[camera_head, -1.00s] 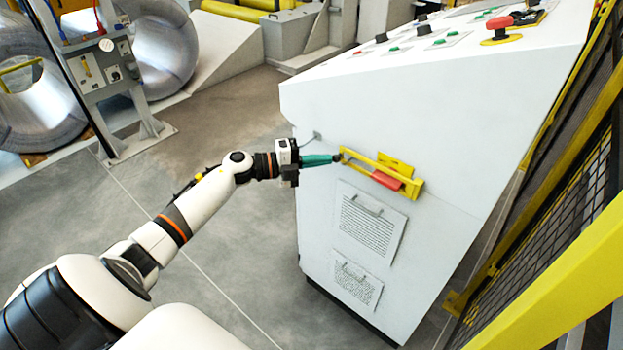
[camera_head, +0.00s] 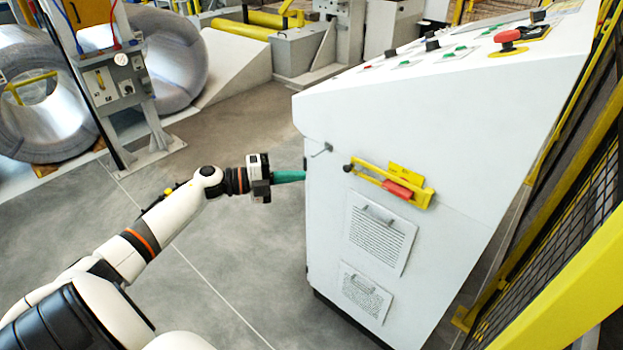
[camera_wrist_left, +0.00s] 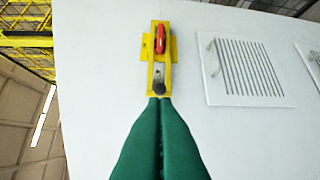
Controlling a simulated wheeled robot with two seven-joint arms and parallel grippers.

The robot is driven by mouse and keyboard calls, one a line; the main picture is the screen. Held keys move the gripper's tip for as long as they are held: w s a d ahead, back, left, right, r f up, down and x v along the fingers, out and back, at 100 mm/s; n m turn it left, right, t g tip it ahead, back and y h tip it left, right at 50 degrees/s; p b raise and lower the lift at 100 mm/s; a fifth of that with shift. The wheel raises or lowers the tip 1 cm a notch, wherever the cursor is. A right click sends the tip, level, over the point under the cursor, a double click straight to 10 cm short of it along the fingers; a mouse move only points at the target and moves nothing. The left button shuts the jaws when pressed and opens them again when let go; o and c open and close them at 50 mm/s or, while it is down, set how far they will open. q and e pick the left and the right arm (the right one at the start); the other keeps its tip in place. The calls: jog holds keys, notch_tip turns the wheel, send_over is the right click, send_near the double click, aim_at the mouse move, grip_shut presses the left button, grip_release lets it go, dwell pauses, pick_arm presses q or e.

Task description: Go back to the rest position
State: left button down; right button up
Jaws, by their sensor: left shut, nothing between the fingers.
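The white control console (camera_head: 400,130) stands right of the middle in the head view. On its front is a yellow lever assembly (camera_head: 393,182) with a red block and a black knob (camera_head: 347,168). My left gripper (camera_head: 303,176) has green fingers and is at the console's left edge, apart from the knob. Its tips are hard to see there. In the left wrist view its fingers (camera_wrist_left: 158,99) are together and empty, pointing toward the black knob (camera_wrist_left: 159,88) and yellow lever assembly (camera_wrist_left: 160,60). My right gripper is not in view.
A yellow mesh fence (camera_head: 560,210) runs along the console's right side. Large metal coils (camera_head: 45,105) and a grey machine post (camera_head: 122,85) stand at the back left. Grey floor (camera_head: 230,255) is open left of the console.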

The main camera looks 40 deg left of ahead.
pick_arm(q)
jog(key=v, duration=0.3)
jog(key=shift+a+r, duration=0.1)
jog(key=shift+a, duration=0.2)
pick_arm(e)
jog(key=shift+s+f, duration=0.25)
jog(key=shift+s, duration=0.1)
